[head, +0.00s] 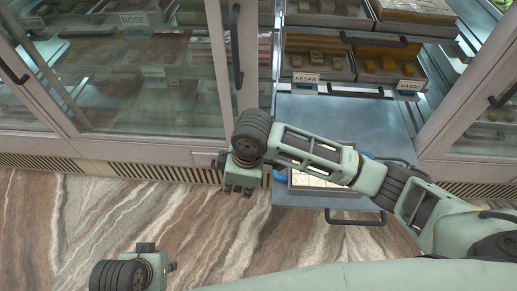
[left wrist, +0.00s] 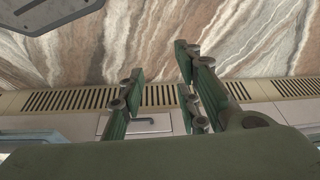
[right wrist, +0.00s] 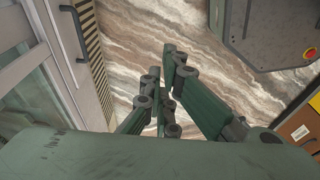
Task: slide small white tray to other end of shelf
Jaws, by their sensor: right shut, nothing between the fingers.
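A small tray (head: 318,191) with pale square pieces lies at the near end of the pulled-out grey metal shelf (head: 345,125) in the head view. My right arm crosses over it and hides part of it. My right gripper (head: 240,189) is left of the tray and the shelf, in front of the case, pointing down; its fingers are together and empty, as the right wrist view (right wrist: 168,62) also shows. My left gripper (head: 146,248) is low at left over the floor, apart from the shelf. Its fingers are spread and empty in the left wrist view (left wrist: 160,65).
Dark sweet trays labelled KESAR (head: 306,77) and MANGO (head: 411,85) stand at the shelf's far end. Glass-fronted case doors (head: 130,90) flank the shelf. The middle of the shelf is bare. The marbled floor (head: 60,220) in front is clear.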

